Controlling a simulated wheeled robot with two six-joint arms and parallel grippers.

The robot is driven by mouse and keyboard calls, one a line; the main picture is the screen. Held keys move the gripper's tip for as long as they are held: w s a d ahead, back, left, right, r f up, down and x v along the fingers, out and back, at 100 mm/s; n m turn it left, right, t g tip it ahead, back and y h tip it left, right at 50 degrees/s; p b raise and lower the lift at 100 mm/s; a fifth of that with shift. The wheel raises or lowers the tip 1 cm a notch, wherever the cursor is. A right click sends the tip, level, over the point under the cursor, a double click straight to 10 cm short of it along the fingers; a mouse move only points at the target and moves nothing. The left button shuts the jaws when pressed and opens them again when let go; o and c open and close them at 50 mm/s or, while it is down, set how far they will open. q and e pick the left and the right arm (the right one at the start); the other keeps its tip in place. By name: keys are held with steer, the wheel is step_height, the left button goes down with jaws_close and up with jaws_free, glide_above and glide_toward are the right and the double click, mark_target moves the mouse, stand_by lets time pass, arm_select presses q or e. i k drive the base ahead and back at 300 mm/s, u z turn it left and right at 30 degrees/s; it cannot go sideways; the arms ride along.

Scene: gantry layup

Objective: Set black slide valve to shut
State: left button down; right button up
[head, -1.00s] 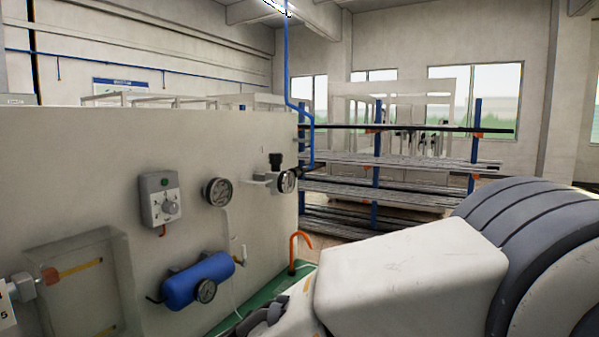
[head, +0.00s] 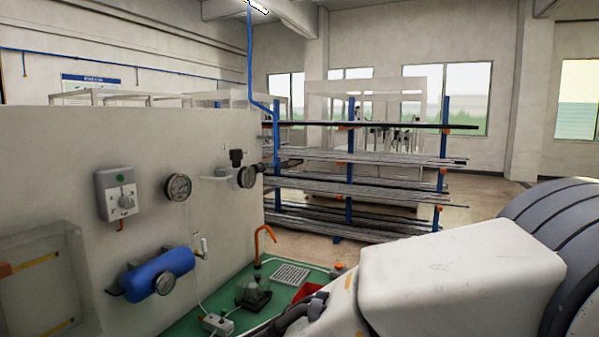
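A black fitting (head: 265,168) sits at the right side of the gauge of the air regulator (head: 247,177), near the panel's right edge, where the blue pipe comes down. I cannot tell for sure whether it is the black slide valve, nor its position. My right arm comes in from the lower right. Its dark end (head: 302,312) is low in front of the green bench, apart from the regulator. Its fingertips cannot be made out. My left gripper is not in view.
The pale panel carries a grey switch box (head: 117,194), a round gauge (head: 178,187) and a blue tank (head: 158,273). On the green bench (head: 190,327) stand an orange hook (head: 259,243), a grate (head: 291,274) and a red tray (head: 307,291). A pipe rack (head: 350,205) stands behind.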

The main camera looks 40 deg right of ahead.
mark_target(260, 167)
steer(key=z, duration=0.85)
steer(key=k, duration=1.1)
steer(key=z, duration=1.05)
steer(key=i, duration=1.9)
steer(key=u, duration=1.35)
steer(key=i, duration=0.8)
steer(key=u, duration=0.85)
